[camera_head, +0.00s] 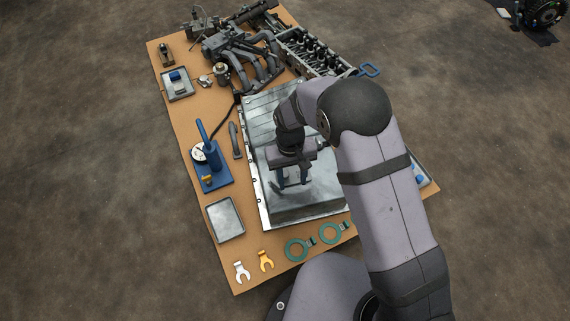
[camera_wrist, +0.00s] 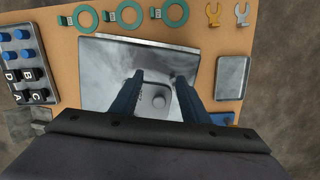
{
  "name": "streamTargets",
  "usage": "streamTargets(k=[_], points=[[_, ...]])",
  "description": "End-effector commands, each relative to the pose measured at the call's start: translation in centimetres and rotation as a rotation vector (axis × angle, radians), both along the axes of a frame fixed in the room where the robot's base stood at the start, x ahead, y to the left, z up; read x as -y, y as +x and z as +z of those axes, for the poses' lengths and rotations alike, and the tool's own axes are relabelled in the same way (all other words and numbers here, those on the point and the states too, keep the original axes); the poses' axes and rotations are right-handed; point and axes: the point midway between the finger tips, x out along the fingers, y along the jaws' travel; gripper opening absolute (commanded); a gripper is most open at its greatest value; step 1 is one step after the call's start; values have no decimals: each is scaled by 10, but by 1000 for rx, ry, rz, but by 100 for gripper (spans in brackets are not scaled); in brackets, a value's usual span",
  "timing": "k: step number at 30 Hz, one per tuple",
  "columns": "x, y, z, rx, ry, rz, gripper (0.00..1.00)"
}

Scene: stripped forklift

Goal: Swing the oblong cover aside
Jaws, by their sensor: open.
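A large grey metal panel (camera_head: 263,115) lies on the tan board, and its near part also shows in the wrist view (camera_wrist: 105,65). My gripper (camera_head: 291,184) is over the near half of the panel, pointing down. I cannot tell how high the tips are.
A blue press with a dial (camera_head: 212,165) stands left of the panel, beside a small tray (camera_head: 225,219). Green rings (camera_head: 299,249) and fork-shaped pieces (camera_head: 265,261) lie along the near edge. Engine parts (camera_head: 245,50) crowd the far end.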

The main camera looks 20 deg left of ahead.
Motion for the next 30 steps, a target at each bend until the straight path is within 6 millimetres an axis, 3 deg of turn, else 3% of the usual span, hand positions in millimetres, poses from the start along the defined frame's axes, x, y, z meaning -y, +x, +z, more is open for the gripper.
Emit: streamTargets(k=[1, 4, 9, 17, 30], points=[[-18, 21, 11, 47, 37, -25, 42], [-40, 47, 28, 103, 84, -88, 42], [-38, 45, 27, 102, 74, -187, 42], [-38, 44, 21, 102, 73, -200, 42], [-38, 44, -32, 102, 72, -198, 42]])
